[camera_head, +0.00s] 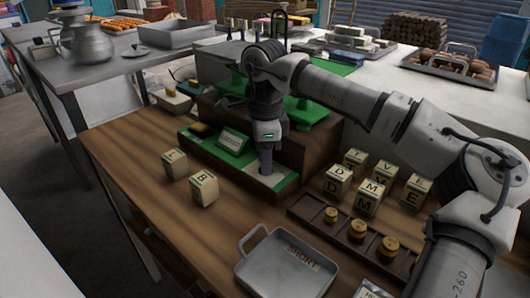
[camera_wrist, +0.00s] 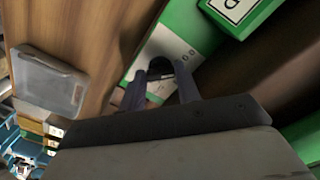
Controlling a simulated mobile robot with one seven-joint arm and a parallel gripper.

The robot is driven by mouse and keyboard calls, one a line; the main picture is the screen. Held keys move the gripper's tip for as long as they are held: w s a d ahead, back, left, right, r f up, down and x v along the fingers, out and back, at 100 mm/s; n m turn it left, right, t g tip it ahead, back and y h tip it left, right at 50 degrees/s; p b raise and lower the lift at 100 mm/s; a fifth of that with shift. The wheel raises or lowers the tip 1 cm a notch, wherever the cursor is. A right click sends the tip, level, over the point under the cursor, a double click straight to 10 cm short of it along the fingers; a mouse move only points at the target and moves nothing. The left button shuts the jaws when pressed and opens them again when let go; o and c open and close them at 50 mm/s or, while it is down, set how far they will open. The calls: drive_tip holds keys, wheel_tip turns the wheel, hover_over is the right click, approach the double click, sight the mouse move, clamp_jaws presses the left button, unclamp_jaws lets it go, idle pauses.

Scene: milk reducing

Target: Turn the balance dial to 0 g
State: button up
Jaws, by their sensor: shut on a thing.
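The balance is a dark wooden stepped box with a green front ledge (camera_head: 283,188) and green pans on top. A pale dial plate (camera_head: 248,170) lies on the ledge, and it also shows in the wrist view (camera_wrist: 172,42) with small printed marks that I cannot read. My gripper (camera_head: 266,172) points down at the right part of this plate. In the wrist view my gripper (camera_wrist: 160,72) has its fingers around a small dark round dial (camera_wrist: 159,68). The fingers hide much of the dial, so its setting cannot be read.
Letter cubes stand left (camera_head: 204,188) and right (camera_head: 368,197) of the gripper. A grey tray (camera_head: 285,268) marked "SHORT" and a wooden rack (camera_head: 308,207) with brass weights lie in front. A green label block (camera_head: 232,142) stands on the ledge close by.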

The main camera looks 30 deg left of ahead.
drive_tip(key=shift+r+n, duration=0.1)
drive_tip(key=shift+n, duration=1)
drive_tip(key=o, duration=0.7)
wheel_tip(320, 180, up, 14)
drive_tip(key=shift+s+f, duration=0.1)
drive_tip(key=shift+f, duration=0.1)
idle(0.3)
